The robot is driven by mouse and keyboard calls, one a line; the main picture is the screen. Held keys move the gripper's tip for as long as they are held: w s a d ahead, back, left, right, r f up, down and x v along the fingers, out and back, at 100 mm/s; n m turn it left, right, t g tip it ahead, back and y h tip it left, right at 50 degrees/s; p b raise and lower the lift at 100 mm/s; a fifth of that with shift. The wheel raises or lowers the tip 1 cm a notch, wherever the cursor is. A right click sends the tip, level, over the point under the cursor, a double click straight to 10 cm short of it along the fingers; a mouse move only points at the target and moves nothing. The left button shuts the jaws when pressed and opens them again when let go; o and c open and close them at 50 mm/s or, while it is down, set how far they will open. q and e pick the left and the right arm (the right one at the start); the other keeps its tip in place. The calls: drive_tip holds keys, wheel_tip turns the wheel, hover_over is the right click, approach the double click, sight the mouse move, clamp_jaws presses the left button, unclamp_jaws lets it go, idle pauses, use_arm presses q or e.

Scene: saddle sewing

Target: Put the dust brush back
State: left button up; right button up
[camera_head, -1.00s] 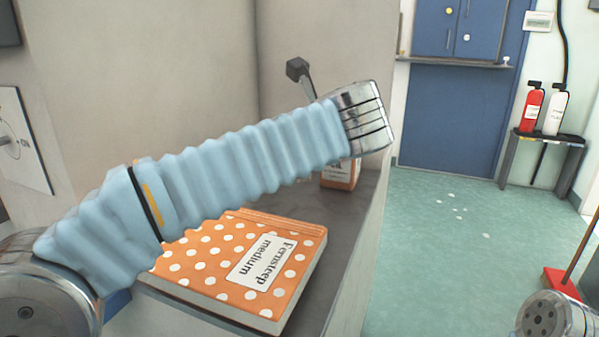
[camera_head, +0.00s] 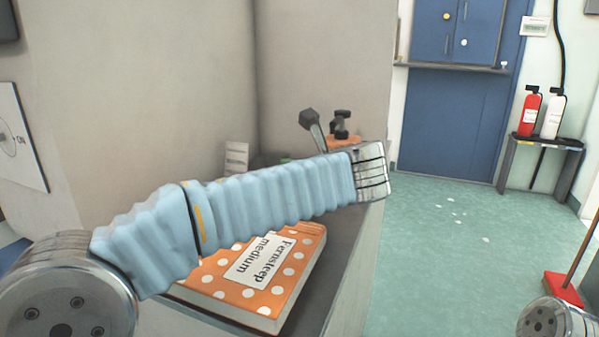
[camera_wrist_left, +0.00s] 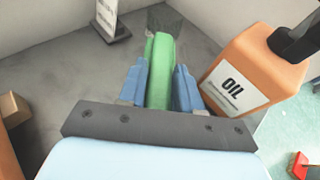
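A green thing, which I take for the dust brush (camera_wrist_left: 159,70), stands between the two blue fingers of my left gripper (camera_wrist_left: 160,85) in the left wrist view. The fingers lie close against both its sides and look shut on it. A small bit of green (camera_head: 285,160) shows just above my left arm in the head view. My left arm crosses the counter, and its gripper is hidden behind the arm there. A dark patch (camera_wrist_left: 168,18) lies on the grey counter (camera_wrist_left: 80,65) beyond the green thing. My right gripper is not in view.
An orange oil can (camera_wrist_left: 240,75) with a dark top stands close right of the fingers. A small sign (camera_wrist_left: 110,18) stands at the back left. An orange dotted book (camera_head: 235,285) lies on the counter's near part. The counter's right edge drops to the floor.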

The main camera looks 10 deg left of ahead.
use_arm(q)
drive_tip(key=o, duration=0.4)
drive_tip(key=shift+c, duration=0.2)
drive_tip(key=shift+r, duration=0.1)
drive_tip(key=v, duration=1.2)
drive_tip(key=shift+p, duration=0.3)
